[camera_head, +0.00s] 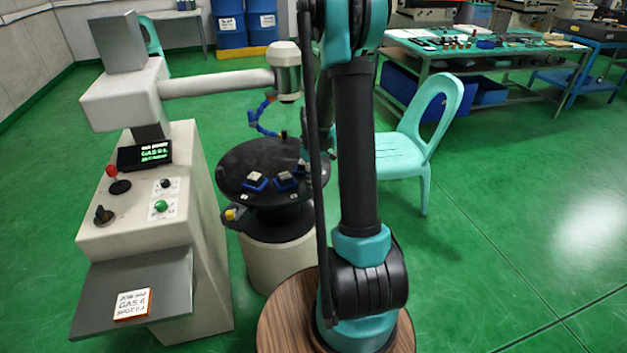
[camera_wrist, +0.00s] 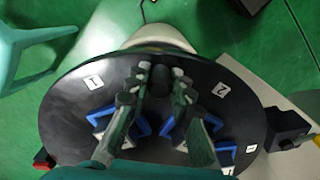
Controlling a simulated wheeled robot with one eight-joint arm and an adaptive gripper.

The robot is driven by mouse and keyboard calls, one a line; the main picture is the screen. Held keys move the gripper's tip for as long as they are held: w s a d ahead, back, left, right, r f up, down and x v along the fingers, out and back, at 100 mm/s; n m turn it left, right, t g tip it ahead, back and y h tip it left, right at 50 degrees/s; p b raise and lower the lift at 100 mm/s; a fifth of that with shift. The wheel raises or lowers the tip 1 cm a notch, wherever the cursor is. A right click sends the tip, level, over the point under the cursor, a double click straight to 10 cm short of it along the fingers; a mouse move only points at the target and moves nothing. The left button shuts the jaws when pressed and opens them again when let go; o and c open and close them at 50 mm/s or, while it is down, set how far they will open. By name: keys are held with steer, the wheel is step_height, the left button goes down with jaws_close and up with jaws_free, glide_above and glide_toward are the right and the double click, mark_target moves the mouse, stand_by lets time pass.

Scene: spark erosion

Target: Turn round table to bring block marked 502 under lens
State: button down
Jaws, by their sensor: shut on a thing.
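The round black table (camera_head: 236,163) stands under the white cylindrical head (camera_head: 286,70), where the lens would be. It fills much of the wrist view (camera_wrist: 70,105). Small metal blocks sit in blue holders (camera_head: 284,181) on it; their markings are too small to read, so I cannot tell which is 502. My gripper (camera_wrist: 160,78) is over the table, its fingers shut on a dark upright knob (camera_wrist: 168,80) near the rim. In the head view my arm hides most of the gripper.
A beige machine console (camera_head: 140,220) with buttons, a small green-lit display (camera_head: 145,153) and a card (camera_head: 132,304) stands left of the table. A blue hose (camera_head: 258,118) hangs near the head. A turquoise chair (camera_head: 425,130) stands right. Green floor is clear at right.

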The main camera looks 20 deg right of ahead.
mark_target(324, 160)
steer(key=shift+w+d, duration=0.1)
steer(key=shift+d, duration=0.1)
steer(key=shift+w+d+n, duration=1.2)
steer(key=shift+w+d, duration=0.15)
steer(key=shift+d, duration=0.15)
steer(key=w+d+n, duration=0.2)
steer(key=w, duration=0.1)
steer(key=shift+w+d, duration=0.2)
steer(key=shift+d, duration=0.05)
steer(key=w+n, duration=0.1)
steer(key=w+d, duration=0.1)
steer(key=w+n, duration=0.1)
steer(key=shift+w+d+n, duration=0.3)
steer(key=shift+w+d, duration=0.1)
steer(key=shift+w+d+n, duration=0.25)
steer(key=shift+w+n, duration=0.35)
steer(key=shift+w, duration=0.35)
steer(key=shift+w+d+n, duration=0.2)
steer(key=shift+w+n, duration=0.4)
steer(key=shift+w, duration=0.35)
steer(key=c, duration=1.3)
jaws_free()
